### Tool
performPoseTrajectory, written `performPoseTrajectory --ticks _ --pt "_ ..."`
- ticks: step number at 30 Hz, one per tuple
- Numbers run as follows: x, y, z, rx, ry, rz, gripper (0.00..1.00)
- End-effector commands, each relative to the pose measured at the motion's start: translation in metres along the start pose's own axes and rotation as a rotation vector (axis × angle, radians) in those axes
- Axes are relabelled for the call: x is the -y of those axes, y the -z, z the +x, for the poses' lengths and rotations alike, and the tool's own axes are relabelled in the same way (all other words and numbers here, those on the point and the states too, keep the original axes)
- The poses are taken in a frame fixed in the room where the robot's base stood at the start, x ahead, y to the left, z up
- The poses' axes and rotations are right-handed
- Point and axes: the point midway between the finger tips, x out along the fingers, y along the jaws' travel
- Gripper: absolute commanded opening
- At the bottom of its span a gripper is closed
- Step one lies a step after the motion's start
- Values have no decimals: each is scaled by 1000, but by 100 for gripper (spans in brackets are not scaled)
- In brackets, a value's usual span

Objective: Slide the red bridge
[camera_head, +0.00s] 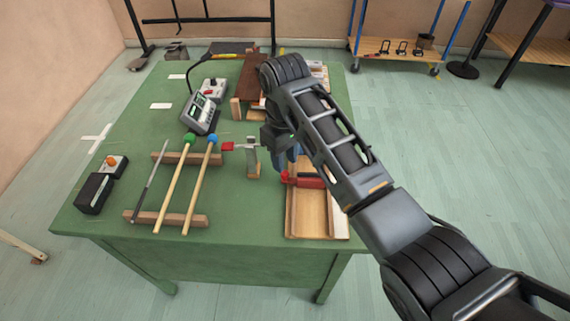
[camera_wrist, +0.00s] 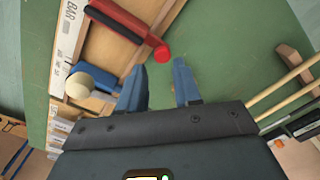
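The red bridge (camera_head: 308,182) lies across a wooden frame (camera_head: 318,225) at the table's right side, its left end a round red knob. In the wrist view the red bridge (camera_wrist: 120,22) has a dark strip along it, and its knob is just beyond my fingertips. My gripper (camera_wrist: 160,68) is open, with two blue fingers apart and only green table between them. In the head view my gripper (camera_head: 288,157) is partly hidden by my arm, just above the knob end. Whether a finger touches the knob I cannot tell.
A blue piece with a cream ball (camera_wrist: 92,82) lies beside my left finger in the wrist view. A metal stand with a red tip (camera_head: 252,155) is left of my gripper. Two mallets (camera_head: 190,180) rest on wooden bars. A grey meter (camera_head: 200,114) stands behind.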

Motion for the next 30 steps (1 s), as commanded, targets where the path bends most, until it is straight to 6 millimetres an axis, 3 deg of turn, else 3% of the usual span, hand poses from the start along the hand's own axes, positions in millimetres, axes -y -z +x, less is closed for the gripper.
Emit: performPoseTrajectory --ticks 4,10,26,30 --pt "0 1 -24 -4 -1 0 33" --pt "0 0 -42 -1 -1 0 33" --pt "0 0 -44 -1 -1 0 33" --pt "17 9 -46 -14 4 -11 33"
